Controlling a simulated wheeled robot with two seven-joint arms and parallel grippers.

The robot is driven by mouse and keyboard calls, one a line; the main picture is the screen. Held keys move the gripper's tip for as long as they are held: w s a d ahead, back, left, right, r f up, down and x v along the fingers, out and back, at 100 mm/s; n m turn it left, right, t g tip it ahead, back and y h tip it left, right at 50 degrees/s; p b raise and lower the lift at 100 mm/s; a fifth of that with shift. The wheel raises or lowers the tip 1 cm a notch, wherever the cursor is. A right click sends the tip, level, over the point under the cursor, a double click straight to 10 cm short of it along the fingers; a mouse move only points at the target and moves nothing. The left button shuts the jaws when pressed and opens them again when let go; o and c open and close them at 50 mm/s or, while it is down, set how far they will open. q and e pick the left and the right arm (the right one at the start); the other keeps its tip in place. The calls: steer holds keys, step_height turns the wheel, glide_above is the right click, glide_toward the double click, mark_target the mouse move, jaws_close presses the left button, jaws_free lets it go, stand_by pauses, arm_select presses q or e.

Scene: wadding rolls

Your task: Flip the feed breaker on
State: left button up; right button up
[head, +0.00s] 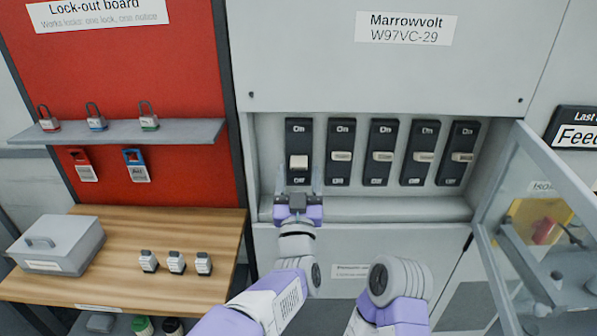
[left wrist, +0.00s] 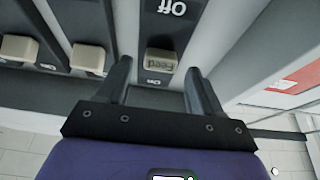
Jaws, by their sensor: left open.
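The feed breaker (head: 299,143) is the leftmost in a row of black breakers inside the grey cabinet. Its pale lever (head: 299,162) sits lower than the neighbouring levers, nearer the Off label. In the left wrist view the lever (left wrist: 161,62) reads "Feed" upside down. My left gripper (head: 298,180) is open just below and in front of this lever. In the left wrist view its fingers (left wrist: 158,80) stand either side of the lever, with gaps, and hold nothing. Of my right arm only links show; its gripper is out of view.
Other breakers (head: 341,153) stand close to the right. The cabinet's clear door (head: 510,200) is swung open at the right. A red lock-out board (head: 180,60) with a shelf of padlocks (head: 120,131) and a wooden bench (head: 120,275) are at the left.

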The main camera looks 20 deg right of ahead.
arm_select(q)
steer(key=shift+w+d+r, duration=0.15)
steer(key=shift+w+r, duration=0.1)
steer(key=shift+w, duration=0.25)
steer(key=c, duration=1.1)
steer(key=shift+o, duration=0.2)
steer(key=shift+r+p, duration=0.25)
steer(key=shift+p, duration=0.45)
steer(key=r+g+p, duration=0.1)
steer(key=g+p, duration=0.2)
steer(key=p, duration=0.6)
steer(key=r+g+y+p, duration=0.1)
steer(key=g+p, duration=0.1)
steer(key=p, duration=0.7)
steer(key=r+g+y+p, duration=0.1)
steer(key=r+g+p, duration=0.1)
steer(key=p, duration=0.7)
steer(key=shift+w+g, duration=0.2)
steer(key=shift+g, duration=0.6)
steer(key=shift+g+y+p, duration=0.3)
steer(key=shift+p, duration=0.8)
